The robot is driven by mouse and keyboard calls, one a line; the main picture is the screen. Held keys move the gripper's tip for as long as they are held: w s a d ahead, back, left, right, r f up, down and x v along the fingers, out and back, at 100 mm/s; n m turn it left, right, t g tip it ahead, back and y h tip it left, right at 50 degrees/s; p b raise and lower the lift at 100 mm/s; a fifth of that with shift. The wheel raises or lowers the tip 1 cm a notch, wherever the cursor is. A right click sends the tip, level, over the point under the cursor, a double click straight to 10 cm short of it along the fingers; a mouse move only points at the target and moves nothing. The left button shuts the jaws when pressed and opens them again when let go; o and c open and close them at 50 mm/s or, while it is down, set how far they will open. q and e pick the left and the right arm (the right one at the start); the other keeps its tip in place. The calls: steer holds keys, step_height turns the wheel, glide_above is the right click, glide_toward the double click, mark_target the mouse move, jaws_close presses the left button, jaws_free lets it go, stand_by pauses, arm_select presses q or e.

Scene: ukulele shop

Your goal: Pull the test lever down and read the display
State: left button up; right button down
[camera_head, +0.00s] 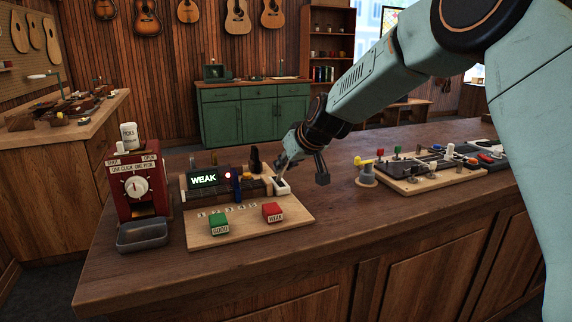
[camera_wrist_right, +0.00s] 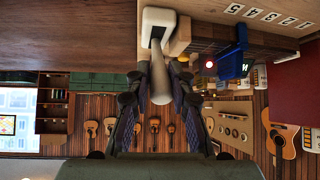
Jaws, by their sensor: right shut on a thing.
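The tester's display (camera_head: 203,178) reads WEAK in pale letters, and a red light (camera_head: 227,175) glows beside it. My right gripper (camera_head: 283,165) is at the right end of the tester. It is shut on the test lever (camera_wrist_right: 160,85), a pale handle between its fingers in the right wrist view. The lever rises from a white slotted housing (camera_head: 281,187), which also shows in the wrist view (camera_wrist_right: 158,20). In the head view my fingers mostly hide the lever. A green GOOD button (camera_head: 219,224) and a red WEAK button (camera_head: 272,212) stand in front.
A red pick machine (camera_head: 138,180) with a grey tray (camera_head: 142,235) stands left of the tester. A wooden board with several colored knobs (camera_head: 425,172) lies to the right. The counter (camera_head: 335,215) between them is clear. Guitars hang on the back wall.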

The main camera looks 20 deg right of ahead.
steer(key=shift+s+a+f, duration=0.15)
steer(key=shift+s+f, duration=0.15)
steer(key=shift+f, duration=0.25)
stand_by(0.4)
steer(key=c, duration=1.5)
jaws_free()
steer(key=o, duration=0.3)
steer(key=shift+w+r, duration=0.1)
steer(key=shift+r, duration=0.2)
steer(key=shift+r, duration=0.1)
steer(key=v, duration=1.2)
steer(key=shift+w, duration=0.15)
